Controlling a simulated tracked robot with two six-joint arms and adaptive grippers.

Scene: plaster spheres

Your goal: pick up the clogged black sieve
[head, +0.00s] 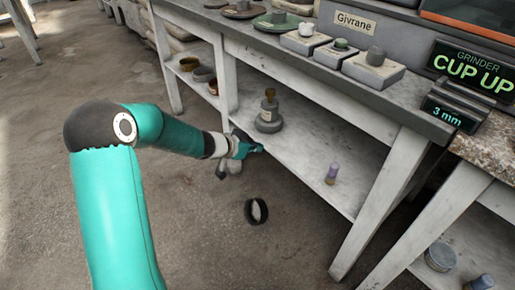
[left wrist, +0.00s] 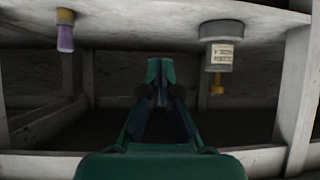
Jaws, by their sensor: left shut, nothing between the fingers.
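A black round ring (head: 256,210) with a pale patch inside, which looks like the sieve, is on the floor in front of the lower shelf. I cannot tell whether it lies flat or tilted. It does not show in the left wrist view. My left gripper (head: 259,149) is at the front edge of the lower shelf, above and beyond the ring and apart from it. Its fingers (left wrist: 160,72) are together and empty in the left wrist view. My right gripper is in neither view.
A bench leg (head: 385,200) stands right of the ring. Floor left of the ring is clear.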

